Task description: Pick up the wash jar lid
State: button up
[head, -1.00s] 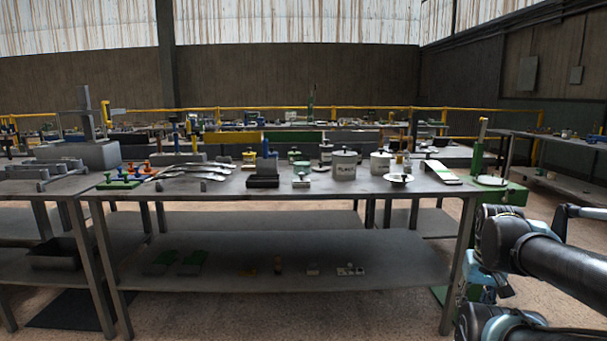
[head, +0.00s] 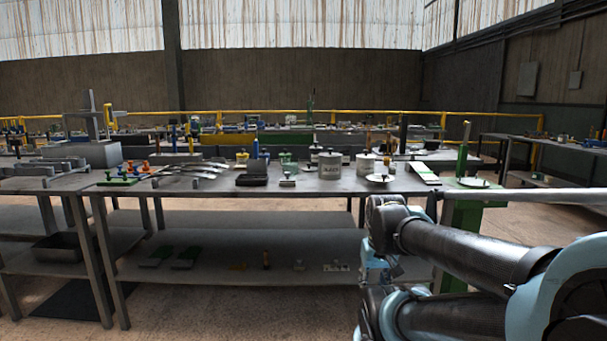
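My gripper is not in view; only dark and light-blue links of my arm show at the lower right, in front of the bench's right end.
The lower shelf (head: 220,272) holds small parts. Floor shows in front.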

aim_at(309, 169)
jog(key=u, duration=0.05)
jog(key=i, duration=1)
jog(key=z, duration=0.05)
